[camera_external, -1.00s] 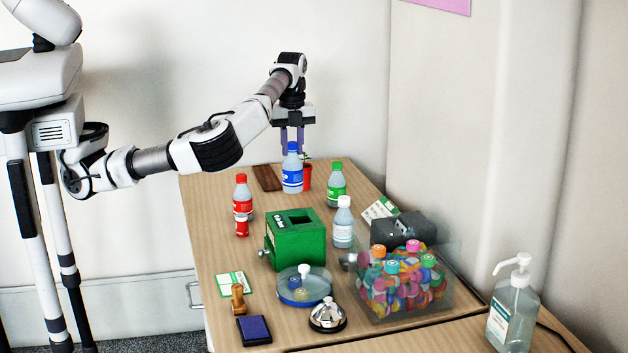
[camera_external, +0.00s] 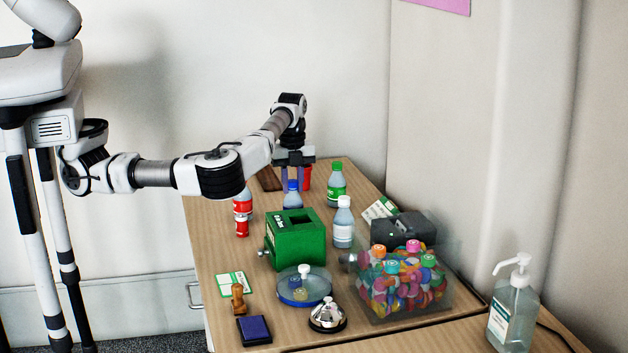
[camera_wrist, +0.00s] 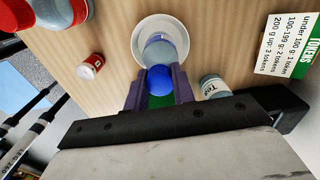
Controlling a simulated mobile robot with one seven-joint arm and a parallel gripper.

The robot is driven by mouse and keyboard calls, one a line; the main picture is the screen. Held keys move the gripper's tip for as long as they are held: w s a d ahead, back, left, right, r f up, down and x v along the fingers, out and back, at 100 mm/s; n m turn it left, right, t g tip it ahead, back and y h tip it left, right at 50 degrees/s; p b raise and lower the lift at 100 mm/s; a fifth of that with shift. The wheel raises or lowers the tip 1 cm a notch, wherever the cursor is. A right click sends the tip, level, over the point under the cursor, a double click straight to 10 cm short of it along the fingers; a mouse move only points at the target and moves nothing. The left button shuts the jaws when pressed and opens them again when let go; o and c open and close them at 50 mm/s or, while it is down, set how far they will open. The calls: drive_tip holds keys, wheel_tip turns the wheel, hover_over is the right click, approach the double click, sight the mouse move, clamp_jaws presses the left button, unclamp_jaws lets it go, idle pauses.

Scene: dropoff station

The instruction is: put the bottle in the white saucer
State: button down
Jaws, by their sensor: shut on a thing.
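My gripper (camera_external: 292,182) is shut on the bottle with the blue cap (camera_external: 292,197), holding it upright behind the green box. The bottle also shows in the wrist view (camera_wrist: 158,51), its blue cap between the two fingers (camera_wrist: 160,88). The white saucer (camera_wrist: 160,18) shows there as a round white rim around the bottle's lower part. I cannot tell whether the bottle touches the saucer. In the external view the saucer is hidden, and the green box covers the bottle's lower part.
The green box (camera_external: 296,244) stands close in front of the bottle. A green-capped bottle (camera_external: 336,184) and a white-capped bottle (camera_external: 343,226) are to the right. A clear bin of tokens (camera_external: 405,305) stands front right.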

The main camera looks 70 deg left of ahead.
drive_tip(key=shift+f, duration=0.25)
drive_tip(key=c, duration=1.2)
unclamp_jaws()
drive_tip(key=shift+r, duration=0.1)
drive_tip(key=shift+o, duration=0.2)
wheel_tip(320, 180, up, 12)
drive_tip(key=shift+r+b, duration=0.2)
drive_tip(key=shift+b, duration=0.15)
